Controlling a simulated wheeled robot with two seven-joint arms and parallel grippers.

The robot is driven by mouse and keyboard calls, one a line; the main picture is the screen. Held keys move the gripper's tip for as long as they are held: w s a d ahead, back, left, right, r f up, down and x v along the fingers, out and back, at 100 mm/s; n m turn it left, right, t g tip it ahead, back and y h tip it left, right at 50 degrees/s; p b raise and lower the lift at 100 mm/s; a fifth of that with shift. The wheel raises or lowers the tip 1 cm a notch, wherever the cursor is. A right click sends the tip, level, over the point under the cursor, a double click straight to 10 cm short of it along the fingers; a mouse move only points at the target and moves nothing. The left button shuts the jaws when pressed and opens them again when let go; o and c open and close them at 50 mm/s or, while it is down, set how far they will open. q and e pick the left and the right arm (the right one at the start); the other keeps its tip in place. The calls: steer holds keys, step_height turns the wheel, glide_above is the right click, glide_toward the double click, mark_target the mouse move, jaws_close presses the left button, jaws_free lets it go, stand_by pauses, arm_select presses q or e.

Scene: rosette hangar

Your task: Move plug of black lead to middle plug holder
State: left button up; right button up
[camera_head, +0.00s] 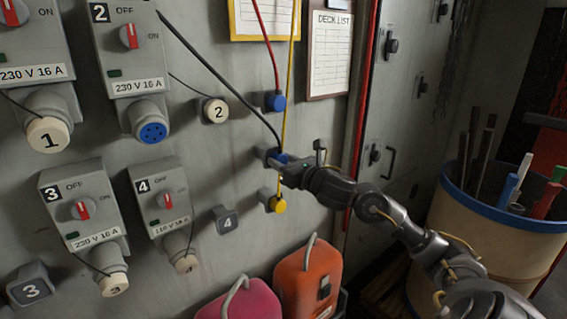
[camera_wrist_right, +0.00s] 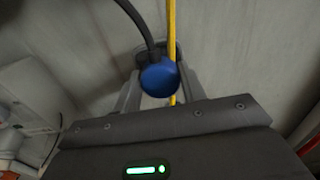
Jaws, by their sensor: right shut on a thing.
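The black lead (camera_head: 222,78) hangs from the upper left and ends in a blue plug (camera_head: 280,157) at the middle plug holder (camera_head: 263,153). My right gripper (camera_head: 285,166) is shut on this plug. In the right wrist view the blue plug (camera_wrist_right: 158,78) sits between my fingers, with the black lead (camera_wrist_right: 139,20) rising from it. The grey holder (camera_wrist_right: 179,53) shows right behind the plug; I cannot tell how deep the plug sits in it. My left gripper is not in view.
The red lead's blue plug (camera_head: 275,101) is in the holder above, and the yellow plug (camera_head: 279,205) in the holder below. The yellow lead (camera_head: 290,80) runs down close by my gripper. Switch box 4 (camera_head: 160,200) is at left, an orange canister (camera_head: 305,275) below.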

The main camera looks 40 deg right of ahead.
steer(key=shift+w, duration=0.4)
steer(key=o, duration=1.4)
steer(key=shift+s+f+b, duration=0.1)
steer(key=shift+s+b, duration=0.25)
steer(key=shift+s+a+b, duration=0.1)
steer(key=shift+s+b, duration=1.75)
steer(key=shift+s, duration=3.25)
